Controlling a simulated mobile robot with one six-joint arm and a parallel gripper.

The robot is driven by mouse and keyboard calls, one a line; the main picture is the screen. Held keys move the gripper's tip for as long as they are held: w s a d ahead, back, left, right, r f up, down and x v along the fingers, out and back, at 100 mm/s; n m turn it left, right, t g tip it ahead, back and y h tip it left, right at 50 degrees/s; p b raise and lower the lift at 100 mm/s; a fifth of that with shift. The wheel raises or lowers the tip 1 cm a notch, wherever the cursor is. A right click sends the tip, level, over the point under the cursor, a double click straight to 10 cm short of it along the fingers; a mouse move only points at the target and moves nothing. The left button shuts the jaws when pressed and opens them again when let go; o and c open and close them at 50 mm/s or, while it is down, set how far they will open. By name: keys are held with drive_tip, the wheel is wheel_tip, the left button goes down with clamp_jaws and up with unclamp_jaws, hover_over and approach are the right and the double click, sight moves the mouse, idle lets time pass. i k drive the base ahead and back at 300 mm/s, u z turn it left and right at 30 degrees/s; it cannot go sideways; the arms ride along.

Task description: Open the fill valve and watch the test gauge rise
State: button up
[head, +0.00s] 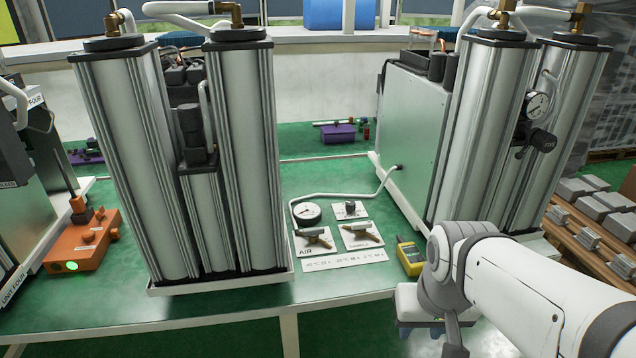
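A round white-faced gauge (307,213) lies at the back left of a small panel group on the green bench. In front of it is a plate marked AIR with a lever valve (314,236), brass and grey. A second lever valve (361,232) sits on a plate to its right; its label is too small to read. A small dark knob (350,207) is on a plate behind it. Which valve is the fill valve is not readable, nor is the needle. My gripper (433,331) is at the lower right, partly hidden and cut off, apart from the valves.
Tall twin columns (245,150) stand left of the valves, more columns (472,130) with another gauge (537,104) to the right. A yellow meter (409,256) lies between the valves and my arm. A white hose (345,195) runs behind. An orange box (85,245) is far left.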

sight(313, 232)
drive_tip(key=z, duration=0.05)
drive_tip(key=i, duration=0.95)
